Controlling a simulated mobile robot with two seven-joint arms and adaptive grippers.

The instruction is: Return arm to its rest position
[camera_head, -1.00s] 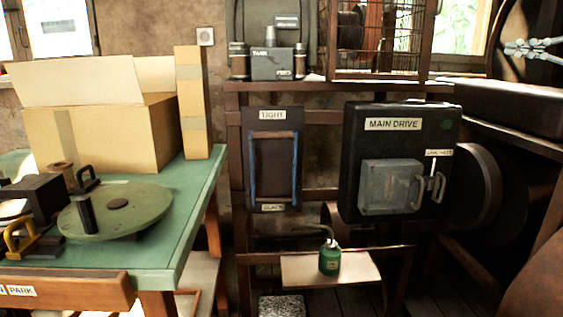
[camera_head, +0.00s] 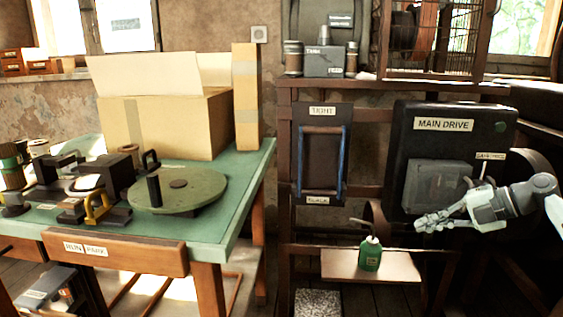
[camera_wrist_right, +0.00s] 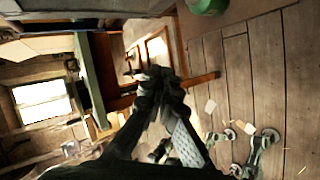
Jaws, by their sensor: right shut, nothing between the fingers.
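My right arm comes in from the right edge in the head view. Its gripper (camera_head: 432,222) is shut and empty, pointing left, in front of the lower part of the black MAIN DRIVE box (camera_head: 448,152). I cannot tell how far it is from the box. In the right wrist view the dark fingers (camera_wrist_right: 160,76) are together, with the wooden floor and a table beyond. The arm hides part of the box's lower right side and its handle. My left gripper is not in view.
A green-topped table (camera_head: 240,200) at left bears a cardboard box (camera_head: 190,120) and a round green plate with a handwheel knob (camera_head: 178,190). A green oil can (camera_head: 369,255) stands on a small shelf (camera_head: 330,265) below and left of my gripper. Dark machinery stands at right.

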